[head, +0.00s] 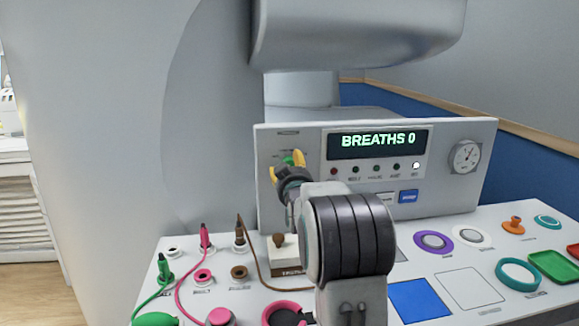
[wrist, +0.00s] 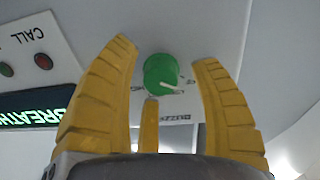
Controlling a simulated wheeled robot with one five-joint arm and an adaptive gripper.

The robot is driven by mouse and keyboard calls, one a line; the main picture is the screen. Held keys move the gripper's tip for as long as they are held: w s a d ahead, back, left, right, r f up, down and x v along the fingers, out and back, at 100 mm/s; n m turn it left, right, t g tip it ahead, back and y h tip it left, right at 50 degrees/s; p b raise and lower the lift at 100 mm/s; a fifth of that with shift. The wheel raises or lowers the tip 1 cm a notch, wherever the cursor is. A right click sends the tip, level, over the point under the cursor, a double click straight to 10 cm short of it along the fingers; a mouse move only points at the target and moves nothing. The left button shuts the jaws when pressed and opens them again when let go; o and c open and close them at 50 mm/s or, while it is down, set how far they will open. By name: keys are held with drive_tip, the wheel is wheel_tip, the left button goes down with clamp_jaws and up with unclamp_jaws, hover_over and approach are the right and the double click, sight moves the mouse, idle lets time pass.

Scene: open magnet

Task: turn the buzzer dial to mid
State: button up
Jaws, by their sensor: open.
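The buzzer dial is a round green knob (wrist: 158,68) with a white pointer line, on the pale console face in the wrist view. The pointer line reaches toward the right edge of the knob in that view. Printed lettering beside the dial is partly covered by a finger. My gripper (wrist: 165,56) is open, with its yellow fingers on either side of the dial; I cannot tell whether they touch it. In the head view my gripper (head: 286,167) is at the console's left part, and a little of the green dial (head: 288,159) shows between the fingers.
The console (head: 445,135) has a display reading "BREATHS 0", a row of small lights, a blue button (head: 408,196) and a gauge (head: 466,156). Below, the table holds colored plugs with cables (head: 205,235), rings (head: 433,241) and a blue square (head: 419,301).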

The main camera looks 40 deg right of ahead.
drive_tip(key=shift+w+d, duration=0.2)
drive_tip(key=shift+w, duration=0.2)
drive_tip(key=shift+o, duration=0.2)
drive_tip(key=c, duration=0.8)
drive_tip(key=shift+f, duration=0.2)
clamp_jaws()
